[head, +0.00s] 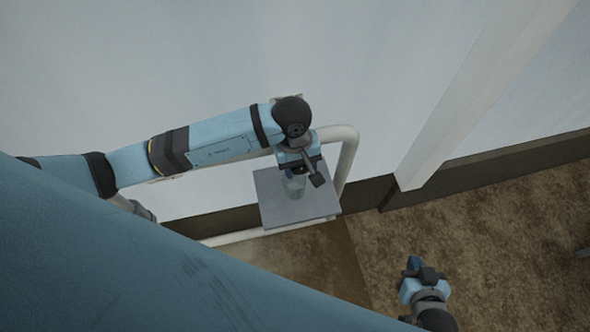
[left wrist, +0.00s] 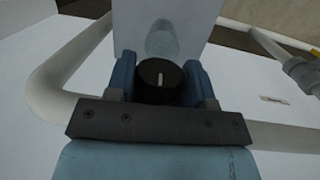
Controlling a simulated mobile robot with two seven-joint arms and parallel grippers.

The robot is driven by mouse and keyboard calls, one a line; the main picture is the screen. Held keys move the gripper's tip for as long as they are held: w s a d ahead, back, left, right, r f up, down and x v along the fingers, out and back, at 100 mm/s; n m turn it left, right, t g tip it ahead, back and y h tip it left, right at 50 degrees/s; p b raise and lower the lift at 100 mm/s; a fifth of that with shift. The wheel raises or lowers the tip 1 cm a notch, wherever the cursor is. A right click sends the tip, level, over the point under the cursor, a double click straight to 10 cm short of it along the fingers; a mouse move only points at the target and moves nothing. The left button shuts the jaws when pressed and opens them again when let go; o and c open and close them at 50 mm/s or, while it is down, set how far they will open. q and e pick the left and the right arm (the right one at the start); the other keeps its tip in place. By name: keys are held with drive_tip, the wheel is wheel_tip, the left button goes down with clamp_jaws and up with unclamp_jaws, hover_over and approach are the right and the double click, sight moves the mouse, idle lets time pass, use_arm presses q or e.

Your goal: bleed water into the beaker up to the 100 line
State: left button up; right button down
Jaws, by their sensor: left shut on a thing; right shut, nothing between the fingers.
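A black round knob (left wrist: 160,82) with a white pointer mark sits between the two blue fingers of my left gripper (left wrist: 162,78), which is shut on it. The mark points up in the left wrist view. In the head view my left gripper (head: 298,166) is above a grey shelf plate (head: 322,207). A clear beaker (head: 294,188) stands on the plate, partly hidden under the gripper. It also shows beyond the knob in the left wrist view (left wrist: 162,40). Its 100 line and any water level cannot be made out. My right gripper (head: 414,266) is shut and empty, over the floor.
A white pipe frame (head: 350,150) runs around the shelf plate. A pale post (head: 440,130) stands to the right by the wall. Brown floor (head: 500,240) is open at the lower right. A pipe fitting (left wrist: 300,70) shows right in the left wrist view.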

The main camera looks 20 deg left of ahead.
use_arm(q)
drive_tip(key=shift+w+r+y+p, duration=0.2)
drive_tip(key=shift+r+y+p, duration=0.2)
drive_tip(key=shift+r, duration=0.1)
drive_tip(key=shift+f, duration=0.3)
drive_tip(key=o, duration=0.8)
drive_tip(key=shift+o, duration=0.7)
use_arm(e)
drive_tip(key=shift+w+r, duration=0.15)
drive_tip(key=shift+r, duration=0.65)
use_arm(q)
drive_tip(key=shift+r, duration=0.4)
wheel_tip(320, 180, up, 13)
drive_tip(key=w+a+p, duration=0.1)
drive_tip(key=p, duration=0.4)
drive_tip(key=shift+w, duration=0.3)
use_arm(e)
drive_tip(key=r, duration=0.4)
drive_tip(key=shift+s+d+r, duration=0.2)
drive_tip(key=shift+d+r, duration=0.05)
